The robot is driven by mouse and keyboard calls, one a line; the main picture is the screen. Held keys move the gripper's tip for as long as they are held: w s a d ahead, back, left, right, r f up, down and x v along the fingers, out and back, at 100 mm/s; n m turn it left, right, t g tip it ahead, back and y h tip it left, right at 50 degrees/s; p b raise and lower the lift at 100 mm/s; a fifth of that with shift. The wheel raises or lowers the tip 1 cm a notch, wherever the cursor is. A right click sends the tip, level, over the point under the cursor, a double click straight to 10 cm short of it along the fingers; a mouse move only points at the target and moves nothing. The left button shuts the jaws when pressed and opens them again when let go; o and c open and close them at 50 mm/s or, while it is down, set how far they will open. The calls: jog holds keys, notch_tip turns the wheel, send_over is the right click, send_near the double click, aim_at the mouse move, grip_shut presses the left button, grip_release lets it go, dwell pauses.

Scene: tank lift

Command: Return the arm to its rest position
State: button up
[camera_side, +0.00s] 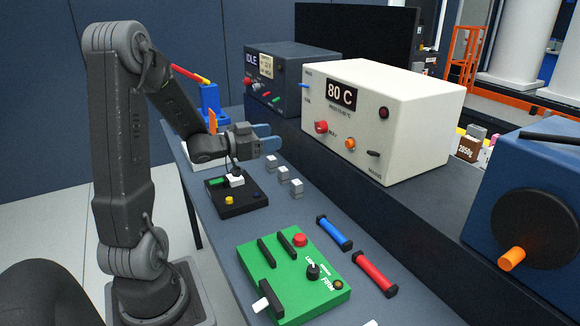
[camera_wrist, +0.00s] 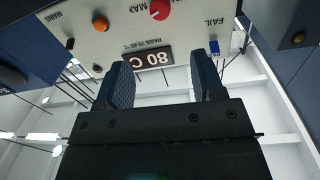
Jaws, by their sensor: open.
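My gripper (camera_side: 268,138) is up in the air over the bench, level, with its blue fingers pointing right toward the cream box. In the wrist view my gripper's two blue fingers (camera_wrist: 163,82) stand apart with nothing between them. The cream box (camera_side: 425,115) carries a display reading 80 C, a red knob, an orange knob and a dark switch. Its front panel (camera_wrist: 120,40) shows upside down beyond the fingers in the wrist view. The fingertips appear clear of the panel. My arm is bent, with its upper link upright at the left.
Below my gripper are a black board (camera_side: 238,205) and several small grey cubes (camera_side: 284,172). A green panel (camera_side: 290,275) and blue (camera_side: 334,232) and red (camera_side: 374,273) bars lie nearer. A dark blue box (camera_side: 288,80) stands behind; a blue cranked machine (camera_side: 535,200) stands right.

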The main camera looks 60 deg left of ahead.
jog(key=w+d+r+n+g+y, duration=0.2)
jog(key=d+r+n+g+y, duration=0.1)
jog(key=d+r+g+y, duration=0.4)
jog(key=s+d+f+g+h, duration=0.2)
jog(key=s+d+h, duration=0.1)
jog(key=s+d, duration=0.5)
jog(key=s+d+f+m+g+h, duration=0.1)
jog(key=s+d+f+g+h, duration=0.1)
jog(key=s+d, duration=0.6)
jog(key=d+g+h, duration=0.1)
jog(key=d, duration=0.2)
jog(key=shift+s, duration=0.3)
jog(key=shift+d, duration=0.1)
dwell(0.4)
